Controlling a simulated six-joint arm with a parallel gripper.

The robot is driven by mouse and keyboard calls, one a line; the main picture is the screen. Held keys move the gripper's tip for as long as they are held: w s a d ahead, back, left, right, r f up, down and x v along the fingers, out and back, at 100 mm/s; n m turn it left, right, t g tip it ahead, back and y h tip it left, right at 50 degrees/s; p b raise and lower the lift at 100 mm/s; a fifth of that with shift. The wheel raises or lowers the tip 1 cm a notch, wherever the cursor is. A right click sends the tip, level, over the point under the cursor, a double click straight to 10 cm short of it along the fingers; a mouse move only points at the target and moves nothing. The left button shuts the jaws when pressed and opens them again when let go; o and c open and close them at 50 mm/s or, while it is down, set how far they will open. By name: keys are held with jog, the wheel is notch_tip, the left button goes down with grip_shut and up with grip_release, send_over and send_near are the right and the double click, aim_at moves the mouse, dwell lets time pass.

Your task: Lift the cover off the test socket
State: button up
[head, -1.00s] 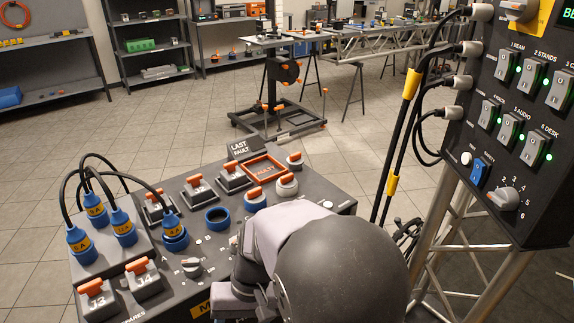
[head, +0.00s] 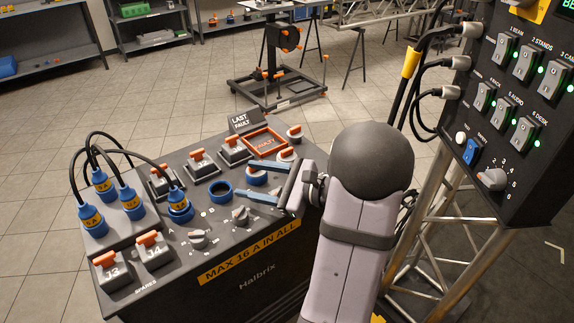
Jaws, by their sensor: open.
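Two round capped parts with orange handles stand near the panel's right end. One is a blue-ringed socket (head: 257,178), with its top partly hidden by my gripper's upper finger. The other is a pale cover with an orange grip (head: 287,154), just beyond that finger. No readable label shows which is the test socket. My gripper (head: 242,180) is open, with its two blue fingers reaching left over the panel. The fingers lie on either side of the blue-ringed socket in the picture; I cannot tell their height above it.
An uncovered blue socket (head: 220,190) sits left of the fingers. Blue plugs (head: 131,203) with black cables stand on the left. Grey knobs (head: 240,215) are near the lower finger. A red-framed fault tray (head: 265,142) lies behind. A switch panel (head: 515,110) stands right.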

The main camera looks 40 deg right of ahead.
aim_at(288, 152)
jog(key=d+m+t+h, duration=0.1)
jog(key=d+m+h, duration=0.1)
jog(key=d, duration=0.3)
jog(key=d+f+m+t+h+b, duration=0.1)
jog(key=d+m+h, duration=0.1)
jog(key=d+m, duration=0.2)
jog(key=s+d+f+m+t+h+b, duration=0.1)
jog(key=d+m+t+h, duration=0.1)
jog(key=d, duration=0.3)
jog(key=shift+s+d+m+h, duration=0.1)
jog(key=shift+d+m+h, duration=0.25)
jog(key=shift+m+h, duration=0.2)
jog(key=shift+s+d+f+m, duration=0.1)
jog(key=shift+s+d+m, duration=0.1)
jog(key=shift+m, duration=0.15)
jog(key=shift+w, duration=3.05)
jog(key=shift+w, duration=0.1)
jog(key=shift+w+p, duration=0.45)
jog(key=shift+w, duration=2.45)
jog(key=c, duration=1.1)
